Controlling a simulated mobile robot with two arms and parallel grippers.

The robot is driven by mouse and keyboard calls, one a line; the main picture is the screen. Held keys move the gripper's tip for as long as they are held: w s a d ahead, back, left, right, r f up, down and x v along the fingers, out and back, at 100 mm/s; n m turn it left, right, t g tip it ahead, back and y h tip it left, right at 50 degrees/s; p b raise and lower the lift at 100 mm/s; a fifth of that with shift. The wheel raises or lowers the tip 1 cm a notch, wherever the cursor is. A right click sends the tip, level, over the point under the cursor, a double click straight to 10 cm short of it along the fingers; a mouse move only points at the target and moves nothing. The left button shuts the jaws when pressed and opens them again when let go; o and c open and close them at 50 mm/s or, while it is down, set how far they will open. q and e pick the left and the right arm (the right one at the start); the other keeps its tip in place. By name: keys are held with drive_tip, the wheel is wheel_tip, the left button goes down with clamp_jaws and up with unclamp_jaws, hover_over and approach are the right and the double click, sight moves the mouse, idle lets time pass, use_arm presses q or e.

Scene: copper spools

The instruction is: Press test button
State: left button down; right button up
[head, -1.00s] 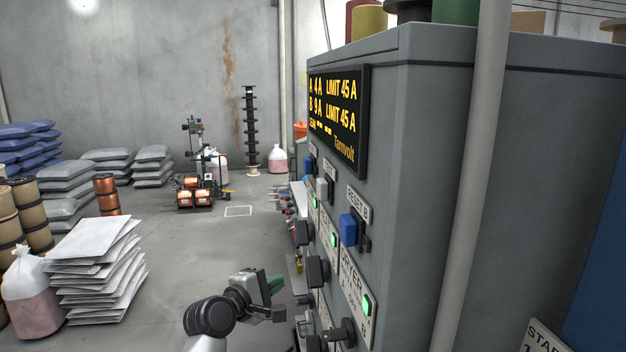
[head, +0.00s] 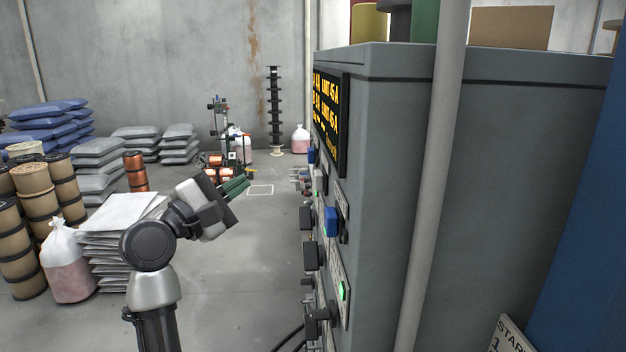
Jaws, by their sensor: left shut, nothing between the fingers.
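The grey electrical cabinet (head: 400,150) stands on the right, its control face seen at a steep slant. On that face I see a white button (head: 320,181), a near blue button (head: 331,222) and a farther blue one (head: 311,156). Their labels are too slanted to read, so I cannot tell which is the test button. My left gripper (head: 238,187) has green fingertips and is shut and empty. It is raised left of the control face, pointing toward it, with a gap between. My right gripper is not in view.
Black knobs (head: 313,256) and a lit green switch (head: 342,291) stick out from the face. A vertical grey pipe (head: 437,180) stands in front of the cabinet. Stacked sheets (head: 118,215), a pink-filled bag (head: 68,265) and spools (head: 38,190) are at left. The floor between is clear.

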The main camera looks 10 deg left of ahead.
sight(319, 180)
use_arm(q)
drive_tip(key=w+d, duration=0.2)
drive_tip(key=d, duration=0.6)
drive_tip(key=shift+w+d, duration=0.2)
drive_tip(key=shift+d, duration=0.1)
drive_tip(key=shift+d, duration=0.1)
idle(1.9)
drive_tip(key=shift+w+d, duration=0.1)
drive_tip(key=shift+d, duration=0.25)
